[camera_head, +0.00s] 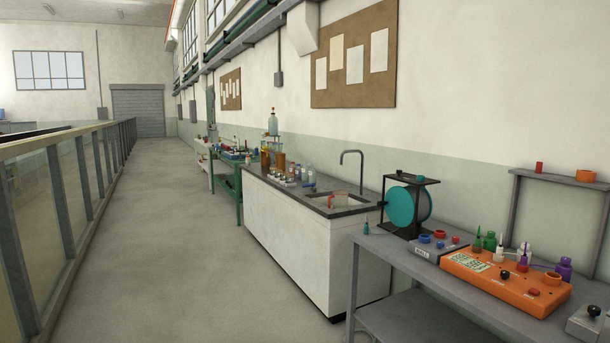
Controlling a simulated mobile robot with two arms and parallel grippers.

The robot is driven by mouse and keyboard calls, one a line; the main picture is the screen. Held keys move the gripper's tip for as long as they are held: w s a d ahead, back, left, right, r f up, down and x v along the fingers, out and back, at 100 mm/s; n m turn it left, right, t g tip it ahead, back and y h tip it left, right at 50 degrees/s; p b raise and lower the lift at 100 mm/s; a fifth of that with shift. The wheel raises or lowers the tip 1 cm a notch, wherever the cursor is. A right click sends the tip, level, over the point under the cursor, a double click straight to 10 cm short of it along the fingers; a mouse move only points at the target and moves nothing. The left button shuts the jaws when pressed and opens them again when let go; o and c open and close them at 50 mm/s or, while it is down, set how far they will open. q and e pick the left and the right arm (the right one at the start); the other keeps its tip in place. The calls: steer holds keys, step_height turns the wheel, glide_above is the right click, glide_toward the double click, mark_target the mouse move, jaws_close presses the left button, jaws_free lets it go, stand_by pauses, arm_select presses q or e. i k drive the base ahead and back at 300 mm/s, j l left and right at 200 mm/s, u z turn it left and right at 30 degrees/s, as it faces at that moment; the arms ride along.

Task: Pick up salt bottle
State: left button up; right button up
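Several small bottles stand on the white sink counter (300,243), near its back left part. They include a clear bottle with a pale blue cap (311,175) and amber bottles (280,161). They are too small for me to read any label, so I cannot tell which one is the salt bottle. Neither of my grippers is in view.
A grey table (440,285) at the right front holds an orange box (505,280) with colored bottles behind it and a teal wheel (402,206). A sink with a tap (352,165) is in the counter. A railing (60,190) runs along the left. The floor (190,235) between is clear.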

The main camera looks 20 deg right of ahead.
mark_target(305, 169)
steer(key=i+u, duration=0.15)
steer(key=i, duration=0.7)
steer(key=i+j, duration=0.1)
steer(key=i, duration=2.45)
steer(key=i+l+z, duration=0.2)
steer(key=i, duration=0.45)
steer(key=i+j+z, duration=0.2)
steer(key=i, duration=0.4)
steer(key=i+z, duration=0.2)
steer(key=i, duration=0.45)
steer(key=i+j+z, duration=0.2)
steer(key=i, duration=0.4)
steer(key=i+z, duration=0.15)
steer(key=i, duration=0.3)
steer(key=i+j+z, duration=0.1)
steer(key=i, duration=0.35)
steer(key=i+j+z, duration=0.15)
steer(key=i, duration=0.3)
